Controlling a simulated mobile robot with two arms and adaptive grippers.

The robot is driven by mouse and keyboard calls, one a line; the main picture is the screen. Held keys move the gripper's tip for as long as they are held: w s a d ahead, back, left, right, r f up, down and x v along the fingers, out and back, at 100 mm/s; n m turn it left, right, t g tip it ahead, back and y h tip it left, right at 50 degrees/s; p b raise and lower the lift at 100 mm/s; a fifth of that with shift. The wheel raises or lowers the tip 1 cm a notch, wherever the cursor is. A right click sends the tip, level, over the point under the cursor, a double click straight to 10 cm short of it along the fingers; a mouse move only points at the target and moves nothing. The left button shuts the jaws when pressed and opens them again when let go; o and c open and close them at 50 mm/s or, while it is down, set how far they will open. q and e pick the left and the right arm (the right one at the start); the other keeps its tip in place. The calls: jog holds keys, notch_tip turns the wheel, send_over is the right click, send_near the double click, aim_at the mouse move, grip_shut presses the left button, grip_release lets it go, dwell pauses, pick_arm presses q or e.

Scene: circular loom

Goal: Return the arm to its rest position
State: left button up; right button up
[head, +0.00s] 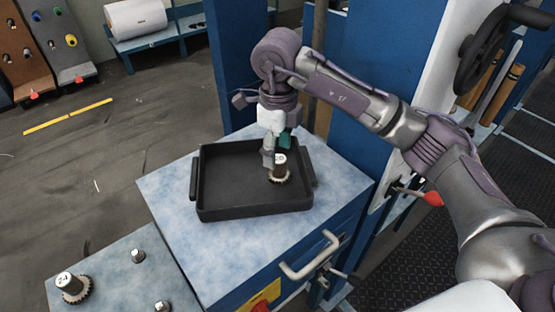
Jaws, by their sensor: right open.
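My right arm comes in from the right and reaches over a black tray (225,213) on a blue-grey cabinet top. My right gripper (269,160) points down into the tray and is open. A toothed gear with a dark hub and a pale numbered top (280,172) stands upright in the tray, just right of the fingers. I cannot tell whether a finger touches it. My left gripper is not in view.
A lower surface at bottom left holds another gear (73,289), marked 24, and metal pegs (138,256). The cabinet has a pale handle (309,256) in front. A blue column (232,70) stands behind the tray; a red-knobbed lever (432,198) is right.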

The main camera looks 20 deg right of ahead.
jog(key=shift+r, duration=1.3)
